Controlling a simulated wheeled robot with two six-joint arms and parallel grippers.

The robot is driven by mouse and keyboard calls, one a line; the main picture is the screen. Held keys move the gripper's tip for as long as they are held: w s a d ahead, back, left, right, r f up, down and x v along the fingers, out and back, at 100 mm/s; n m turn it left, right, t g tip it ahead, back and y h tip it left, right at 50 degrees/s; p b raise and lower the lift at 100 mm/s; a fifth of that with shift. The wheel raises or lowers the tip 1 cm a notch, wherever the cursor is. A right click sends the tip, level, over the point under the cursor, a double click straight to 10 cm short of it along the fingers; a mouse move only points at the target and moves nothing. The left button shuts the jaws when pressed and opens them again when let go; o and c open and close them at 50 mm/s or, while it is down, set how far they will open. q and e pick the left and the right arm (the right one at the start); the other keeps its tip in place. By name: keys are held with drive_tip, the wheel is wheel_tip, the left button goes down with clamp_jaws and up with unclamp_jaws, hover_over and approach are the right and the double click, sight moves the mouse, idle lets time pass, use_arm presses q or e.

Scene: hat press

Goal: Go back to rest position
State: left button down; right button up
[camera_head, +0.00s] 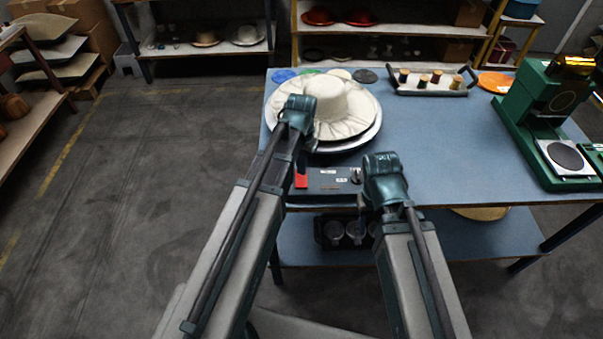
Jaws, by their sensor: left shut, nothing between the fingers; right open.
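My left gripper (297,112) is at the left part of a cream wide-brimmed hat (343,104), in front of its brim in the picture. It is shut and empty; its fingers are mostly hidden behind its own wrist. I cannot tell whether it touches the hat. My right gripper (384,178) is near the front edge of the blue table, to the right of a dark control box (328,181). It is open and holds nothing I can see; its fingertips are hard to make out. The hat lies crown up on a pale round plate (368,137).
The blue table (450,140) is clear at its middle. A tray (432,90) with several spools stands at the back, near coloured discs (284,75). A green press (540,115) stands at the right. A lower shelf (440,240) holds metal canisters (334,233). The floor at left is free.

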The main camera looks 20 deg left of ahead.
use_arm(q)
wheel_tip(320, 180, up, 2)
drive_tip(key=shift+p, duration=0.7)
drive_tip(key=s+d+m+y, duration=0.1)
drive_tip(key=s+d, duration=0.9)
drive_tip(key=s, duration=0.4)
drive_tip(key=shift+s+d, duration=0.15)
drive_tip(key=shift+d, duration=0.1)
